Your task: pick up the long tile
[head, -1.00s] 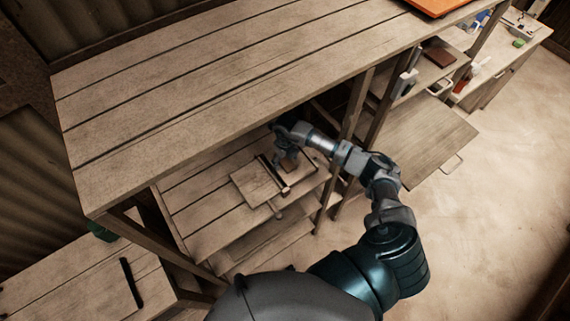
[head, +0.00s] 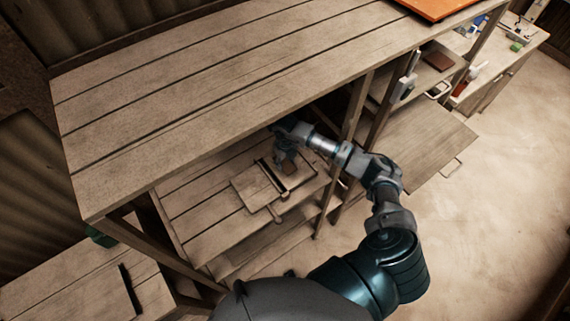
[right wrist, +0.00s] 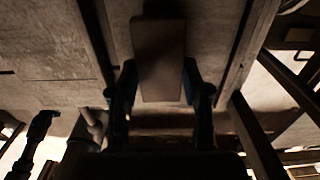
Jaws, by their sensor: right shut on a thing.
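The long tile (right wrist: 160,58) is a plain brown slab in the right wrist view, lying lengthwise between the two dark fingers of my right gripper (right wrist: 160,88). The right gripper is shut on it. In the head view my right gripper (head: 286,160) is under the big wooden top, over the back right part of the wooden press (head: 250,194) with dark rails. The tile is small and partly hidden there, so I cannot tell whether it touches the press. My left gripper is not in view.
A large plank tabletop (head: 230,85) overhangs the lower shelf (head: 190,197) that holds the press. A post (head: 355,105) stands close to my right arm. A low bench (head: 75,275) is at the lower left. The floor at right is clear.

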